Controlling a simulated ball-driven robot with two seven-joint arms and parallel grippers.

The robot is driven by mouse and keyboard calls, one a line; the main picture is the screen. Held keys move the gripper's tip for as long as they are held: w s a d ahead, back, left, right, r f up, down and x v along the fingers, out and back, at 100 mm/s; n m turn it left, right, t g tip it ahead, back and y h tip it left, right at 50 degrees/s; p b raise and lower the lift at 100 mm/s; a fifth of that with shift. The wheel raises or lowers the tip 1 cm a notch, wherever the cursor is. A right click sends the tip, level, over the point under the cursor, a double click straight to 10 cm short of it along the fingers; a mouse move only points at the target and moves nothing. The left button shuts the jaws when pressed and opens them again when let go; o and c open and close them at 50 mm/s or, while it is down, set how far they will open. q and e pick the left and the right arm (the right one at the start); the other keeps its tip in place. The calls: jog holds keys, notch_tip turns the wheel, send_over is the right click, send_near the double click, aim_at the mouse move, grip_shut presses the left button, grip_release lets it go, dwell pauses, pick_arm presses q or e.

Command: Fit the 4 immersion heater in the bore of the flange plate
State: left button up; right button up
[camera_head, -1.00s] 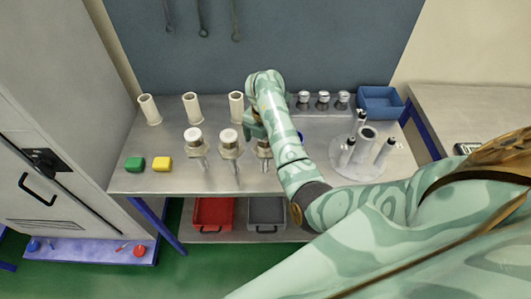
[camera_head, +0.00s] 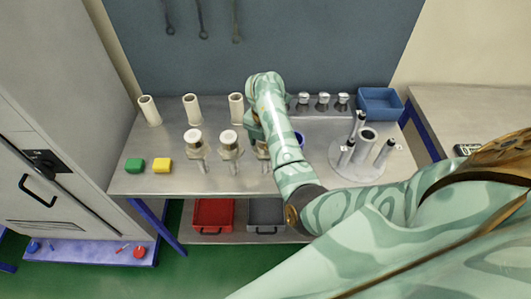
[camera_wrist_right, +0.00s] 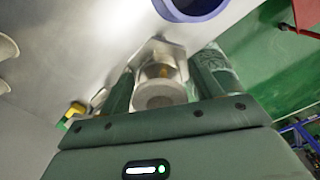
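Three immersion heaters with pale round caps and hex collars stand upright on the bench: the left one (camera_head: 195,139), the middle one (camera_head: 229,140), and a third, mostly hidden behind my right gripper (camera_head: 257,138). In the right wrist view a heater's cap (camera_wrist_right: 160,96) and hex collar lie between the two green fingers of my right gripper (camera_wrist_right: 162,75). The fingers look open around it; firm contact does not show. A round grey plate (camera_head: 346,171), seemingly the flange plate, carries several upright tubes at the right. My left gripper is not in view.
A blue-rimmed ring (camera_head: 300,139) is beside my right arm; its rim also shows in the wrist view (camera_wrist_right: 192,13). White tubes (camera_head: 192,108) stand behind. A blue bin (camera_head: 381,103) sits back right.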

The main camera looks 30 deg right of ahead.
notch_tip(320, 180, up, 15)
jog(key=p, duration=1.4)
jog(key=shift+r, duration=0.15)
dwell(0.5)
